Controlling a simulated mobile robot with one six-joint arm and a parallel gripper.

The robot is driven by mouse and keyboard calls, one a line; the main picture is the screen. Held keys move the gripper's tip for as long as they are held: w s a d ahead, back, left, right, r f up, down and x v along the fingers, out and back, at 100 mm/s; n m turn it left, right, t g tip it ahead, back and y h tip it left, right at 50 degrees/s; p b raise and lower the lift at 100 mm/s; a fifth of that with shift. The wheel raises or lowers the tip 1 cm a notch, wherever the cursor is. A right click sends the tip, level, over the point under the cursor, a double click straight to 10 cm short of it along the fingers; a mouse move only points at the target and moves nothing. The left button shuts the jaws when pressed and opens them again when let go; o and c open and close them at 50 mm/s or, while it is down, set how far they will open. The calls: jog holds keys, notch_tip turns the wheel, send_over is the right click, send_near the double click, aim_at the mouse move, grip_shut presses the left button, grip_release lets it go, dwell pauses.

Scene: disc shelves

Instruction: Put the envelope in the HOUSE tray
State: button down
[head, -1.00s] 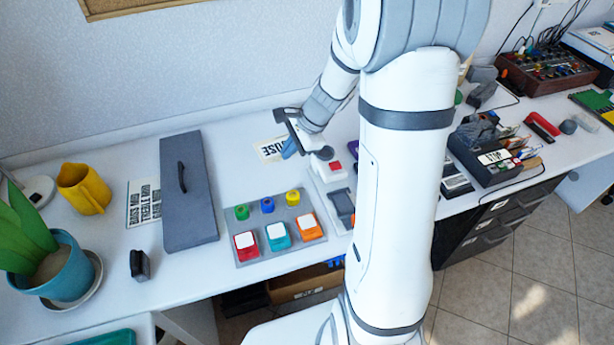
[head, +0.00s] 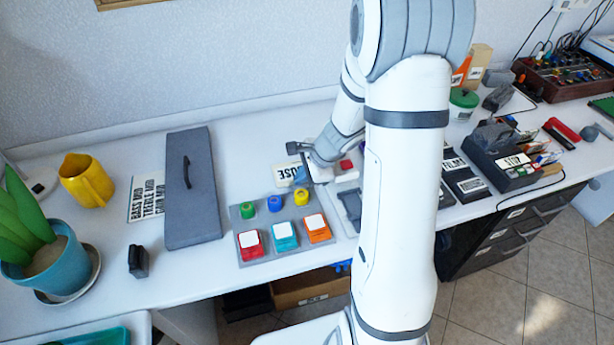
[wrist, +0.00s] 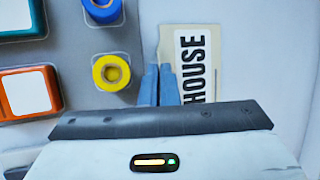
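Dark labelled trays (head: 470,187) stand right of my arm. One label looks like TELMA. I cannot read HOUSE on any tray, and my arm hides part of this area.
A grey panel (head: 240,213) with coloured buttons lies left of my gripper. A grey lid (head: 190,215), a yellow jug (head: 87,182) and a potted plant (head: 60,268) are farther left. A dark organiser (head: 482,158) labelled STOP stands at the right.

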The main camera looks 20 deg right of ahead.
jog(key=shift+f, duration=0.1)
jog(key=c, duration=1.7)
grip_release()
